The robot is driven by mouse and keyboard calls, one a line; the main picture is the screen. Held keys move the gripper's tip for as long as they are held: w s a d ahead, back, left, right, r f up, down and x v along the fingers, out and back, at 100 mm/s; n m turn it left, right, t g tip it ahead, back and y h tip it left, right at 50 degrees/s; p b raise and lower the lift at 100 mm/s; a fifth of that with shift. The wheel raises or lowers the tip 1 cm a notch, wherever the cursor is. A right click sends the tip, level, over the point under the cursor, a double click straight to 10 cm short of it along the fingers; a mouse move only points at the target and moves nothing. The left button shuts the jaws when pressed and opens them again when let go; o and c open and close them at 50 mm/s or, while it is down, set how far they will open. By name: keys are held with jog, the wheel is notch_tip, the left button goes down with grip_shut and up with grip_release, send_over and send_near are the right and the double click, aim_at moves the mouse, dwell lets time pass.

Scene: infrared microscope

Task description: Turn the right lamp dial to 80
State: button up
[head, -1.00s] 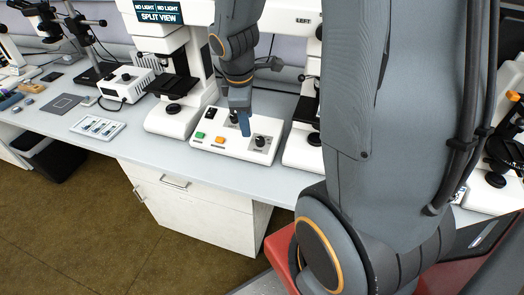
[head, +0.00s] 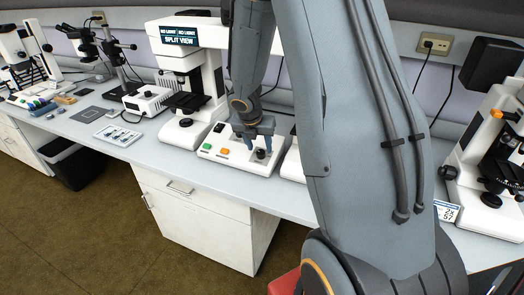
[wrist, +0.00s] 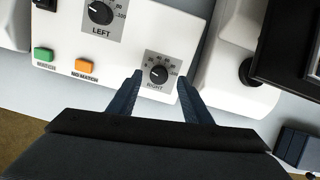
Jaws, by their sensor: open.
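The right lamp dial (wrist: 159,74) is a black knob on a grey scale plate marked RIGHT, on the white control box (head: 213,151). In the head view the dial (head: 261,154) shows just by my fingers. My gripper (wrist: 161,82) is open, with one blue finger on each side of the right dial's plate in the wrist view. In the head view my gripper (head: 259,146) hangs over the right end of the box. I cannot tell whether the fingers touch the knob. The pointer setting is too small to read surely.
The left dial (wrist: 100,12) sits beside it, with a green button (wrist: 44,54) and an orange button (wrist: 85,65) on the same box. White microscope bodies stand on both sides of the box. A split view screen (head: 179,35) is above.

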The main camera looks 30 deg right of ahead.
aim_at(261, 154)
jog(key=shift+x, duration=1.45)
jog(key=shift+a, duration=0.15)
jog(key=shift+c, duration=0.4)
